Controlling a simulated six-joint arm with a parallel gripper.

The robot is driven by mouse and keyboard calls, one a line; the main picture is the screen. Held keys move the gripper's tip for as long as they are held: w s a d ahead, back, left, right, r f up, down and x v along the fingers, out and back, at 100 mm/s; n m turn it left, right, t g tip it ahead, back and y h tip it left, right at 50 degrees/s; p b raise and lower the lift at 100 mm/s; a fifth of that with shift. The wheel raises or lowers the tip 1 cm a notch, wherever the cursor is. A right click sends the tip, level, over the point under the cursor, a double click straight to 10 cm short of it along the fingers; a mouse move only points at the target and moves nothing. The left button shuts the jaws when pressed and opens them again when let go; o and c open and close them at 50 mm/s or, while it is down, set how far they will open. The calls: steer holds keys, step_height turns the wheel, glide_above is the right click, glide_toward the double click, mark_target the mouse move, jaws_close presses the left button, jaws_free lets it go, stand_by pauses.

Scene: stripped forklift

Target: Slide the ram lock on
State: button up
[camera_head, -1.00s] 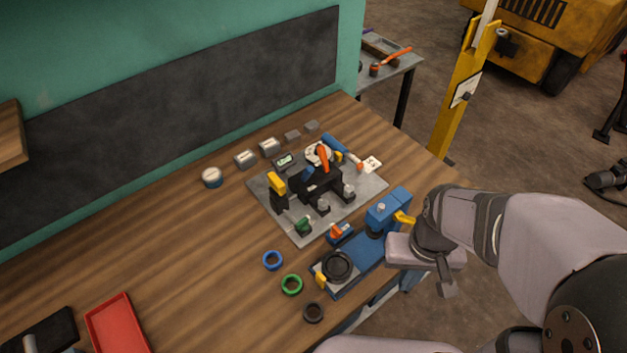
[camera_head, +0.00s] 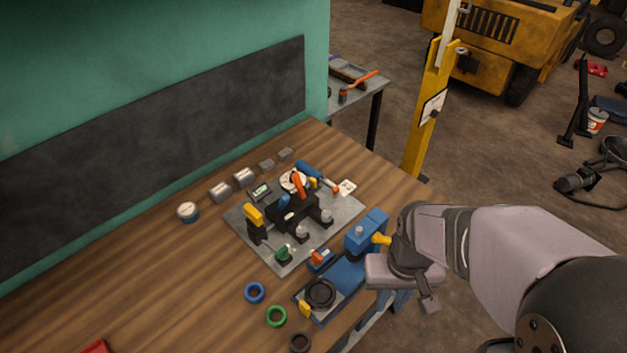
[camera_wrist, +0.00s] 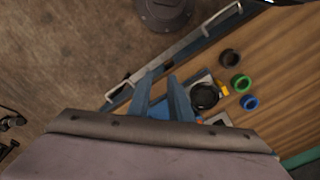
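A blue press-like fixture (camera_head: 352,268) stands at the table's front right edge, with a yellow lever (camera_head: 381,239) on its upright block and a black ring (camera_head: 320,293) at its near end. A small orange slide (camera_head: 320,256) sits on a blue block beside it. I cannot tell which part is the ram lock. My gripper points down just right of the fixture, off the table edge, its fingers mostly hidden in the head view. In the wrist view my gripper (camera_wrist: 160,84) shows two fingers apart, with nothing clearly between them; the black ring (camera_wrist: 204,97) lies right of them.
A grey plate (camera_head: 330,232) with black clamps lies behind the fixture. Loose blue (camera_head: 254,292), green (camera_head: 276,316) and black (camera_head: 300,342) rings lie left of it. A metal rail (camera_wrist: 190,42) runs along the table edge. The table's left side is mostly clear.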

steer(key=w+a+f+n+g+h, duration=0.2)
steer(key=w+a+n+g, duration=0.25)
steer(key=w+a, duration=0.6)
steer(key=w+a+f+t+y+b, duration=0.1)
steer(key=w, duration=0.4)
steer(key=w+a+f+n+t+y+b, duration=0.1)
steer(key=w+a+f+b, duration=0.1)
steer(key=w, duration=0.4)
steer(key=w+a+f+n+t+y+b, duration=0.1)
steer(key=w+b, duration=0.1)
steer(key=w, duration=0.4)
steer(key=shift+w+a+f+n, duration=0.2)
steer(key=shift+f+n, duration=0.05)
steer(key=shift+f, duration=0.1)
steer(key=w+r+n+t+y+b, duration=0.1)
steer(key=w+r+t+y+b, duration=0.15)
steer(key=w, duration=0.55)
steer(key=t+b, duration=0.1)
steer(key=t, duration=0.1)
glide_toward(313, 179)
steer(key=f, duration=0.1)
steer(key=shift+n, duration=0.4)
steer(key=shift+p+x, duration=1.3)
steer(key=shift+x, duration=2.4)
steer(key=shift+w+a, duration=0.1)
steer(key=shift+a, duration=0.05)
steer(key=shift+r, duration=0.1)
jaws_close()
